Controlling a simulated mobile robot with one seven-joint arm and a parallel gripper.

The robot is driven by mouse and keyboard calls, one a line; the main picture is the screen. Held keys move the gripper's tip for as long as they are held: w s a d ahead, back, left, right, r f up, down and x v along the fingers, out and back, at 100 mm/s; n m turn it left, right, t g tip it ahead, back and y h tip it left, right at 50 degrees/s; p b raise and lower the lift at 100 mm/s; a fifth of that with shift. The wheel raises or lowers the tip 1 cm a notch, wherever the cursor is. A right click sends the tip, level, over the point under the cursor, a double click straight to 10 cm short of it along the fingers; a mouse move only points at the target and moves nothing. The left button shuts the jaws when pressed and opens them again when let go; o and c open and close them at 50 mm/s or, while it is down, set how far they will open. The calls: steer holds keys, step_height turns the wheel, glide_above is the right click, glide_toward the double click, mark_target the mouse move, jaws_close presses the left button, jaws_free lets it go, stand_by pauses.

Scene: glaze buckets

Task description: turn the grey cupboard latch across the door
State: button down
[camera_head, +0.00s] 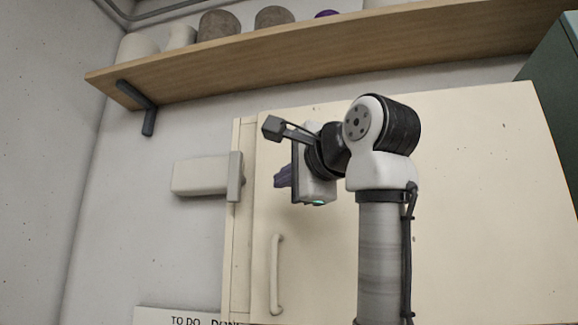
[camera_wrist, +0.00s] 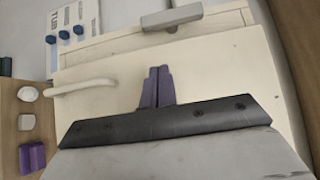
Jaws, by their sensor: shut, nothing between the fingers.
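The grey latch (camera_head: 235,177) is a short bar standing upright along the left edge of the cream cupboard, not across the door (camera_head: 460,200). A pale block (camera_head: 200,175) sticks out to the left behind it. In the wrist view the latch (camera_wrist: 172,17) lies along the cupboard's edge at the top. My gripper (camera_head: 281,176) is in front of the door, to the right of the latch and apart from it. Its purple fingers (camera_wrist: 156,87) are together with nothing between them. How far the fingertips are from the door is hard to tell.
A pale door handle (camera_head: 276,275) stands out below my gripper; it also shows in the wrist view (camera_wrist: 80,87). A wooden shelf (camera_head: 300,70) with pots runs above the cupboard. A dark green cabinet (camera_head: 553,100) stands at the right. A lettered board (camera_head: 178,317) is at bottom left.

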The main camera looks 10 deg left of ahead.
mark_target(256, 185)
steer(key=p+x, duration=0.1)
steer(key=x, duration=0.2)
steer(key=p+x, duration=0.1)
steer(key=x, duration=0.1)
steer(key=shift+w+a+r, duration=0.2)
steer(key=shift+a, duration=0.15)
steer(key=shift+a+p, duration=0.5)
steer(key=shift+a, duration=0.65)
steer(key=shift+a+f, duration=0.2)
steer(key=shift+a, duration=0.4)
